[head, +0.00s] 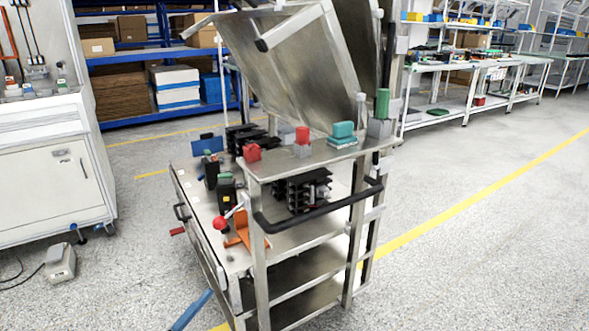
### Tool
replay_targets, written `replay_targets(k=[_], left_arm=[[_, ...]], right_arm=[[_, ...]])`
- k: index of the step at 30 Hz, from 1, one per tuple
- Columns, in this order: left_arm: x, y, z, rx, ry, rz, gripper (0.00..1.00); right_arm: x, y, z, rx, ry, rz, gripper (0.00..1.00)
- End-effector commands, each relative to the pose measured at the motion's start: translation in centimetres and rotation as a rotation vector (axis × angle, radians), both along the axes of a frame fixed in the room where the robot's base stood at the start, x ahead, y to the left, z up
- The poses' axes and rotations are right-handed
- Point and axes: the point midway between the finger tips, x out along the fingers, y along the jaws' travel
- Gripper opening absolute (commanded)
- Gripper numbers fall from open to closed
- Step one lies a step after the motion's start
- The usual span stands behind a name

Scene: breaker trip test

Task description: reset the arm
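Neither of my grippers shows in the head view. A metal test cart (285,235) stands in the middle, with black breaker-like blocks (300,190) under its raised shelf. A lever with a red ball knob (220,222) sticks out at the cart's left front corner, beside an orange bracket (240,232). Small black and green units (226,190) stand on the cart's left part. I cannot tell which part is the arm of the task.
Tilted metal panels (310,75) rise above the cart. A white cabinet (50,165) stands at left, with a grey pedal-like box (60,262) on the floor. A blue bar (190,310) lies low in front of the cart. The floor at right is clear.

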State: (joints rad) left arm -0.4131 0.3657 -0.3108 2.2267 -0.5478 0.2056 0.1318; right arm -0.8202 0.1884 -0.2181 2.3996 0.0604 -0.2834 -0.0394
Motion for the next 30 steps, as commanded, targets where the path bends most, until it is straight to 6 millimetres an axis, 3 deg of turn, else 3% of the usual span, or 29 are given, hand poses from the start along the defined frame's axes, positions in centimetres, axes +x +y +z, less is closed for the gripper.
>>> replay_targets(k=[6,14,15,30], left_arm=[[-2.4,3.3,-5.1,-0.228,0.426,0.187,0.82],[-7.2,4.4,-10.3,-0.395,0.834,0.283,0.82],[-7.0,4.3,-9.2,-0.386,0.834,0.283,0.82],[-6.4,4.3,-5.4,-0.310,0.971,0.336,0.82]], right_arm=[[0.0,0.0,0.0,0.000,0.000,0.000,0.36],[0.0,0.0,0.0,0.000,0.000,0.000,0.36],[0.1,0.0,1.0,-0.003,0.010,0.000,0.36],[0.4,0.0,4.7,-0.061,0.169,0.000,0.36]])
